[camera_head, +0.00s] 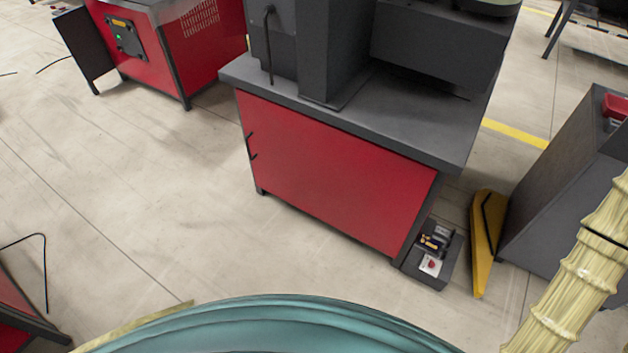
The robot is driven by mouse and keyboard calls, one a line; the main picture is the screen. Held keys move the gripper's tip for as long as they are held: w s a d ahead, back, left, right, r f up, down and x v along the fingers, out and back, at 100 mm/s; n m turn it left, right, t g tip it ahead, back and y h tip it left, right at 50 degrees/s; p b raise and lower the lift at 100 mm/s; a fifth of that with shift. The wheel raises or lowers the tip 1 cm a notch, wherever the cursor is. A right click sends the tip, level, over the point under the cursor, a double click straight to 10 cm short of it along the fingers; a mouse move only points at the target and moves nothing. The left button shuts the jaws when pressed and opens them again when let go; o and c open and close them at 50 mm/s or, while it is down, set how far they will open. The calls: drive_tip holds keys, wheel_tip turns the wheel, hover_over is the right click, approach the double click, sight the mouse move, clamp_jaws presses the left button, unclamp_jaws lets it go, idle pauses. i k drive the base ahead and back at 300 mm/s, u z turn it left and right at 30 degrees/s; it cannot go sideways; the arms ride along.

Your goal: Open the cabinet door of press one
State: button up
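A machine with a grey top (400,115) stands in the upper middle. Its base is a cabinet with a wide red door (330,175) on the front. The door looks closed, flush with the frame. A small dark handle (250,146) sits at the door's left edge. No label shows that tells whether this is press one. My gripper is not in view.
A second red machine (205,45) stands at upper left. A grey box with controls (436,255) and a yellow pedal-like piece (484,243) sit at the cabinet's right. A grey cabinet (565,190) is farther right. The floor in front and left is mostly clear.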

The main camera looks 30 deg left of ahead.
sight(370, 191)
drive_tip(key=k, duration=1.2)
drive_tip(key=u, duration=0.85)
drive_tip(key=i, duration=0.7)
drive_tip(key=u, duration=0.5)
drive_tip(key=i, duration=0.7)
drive_tip(key=z, duration=0.15)
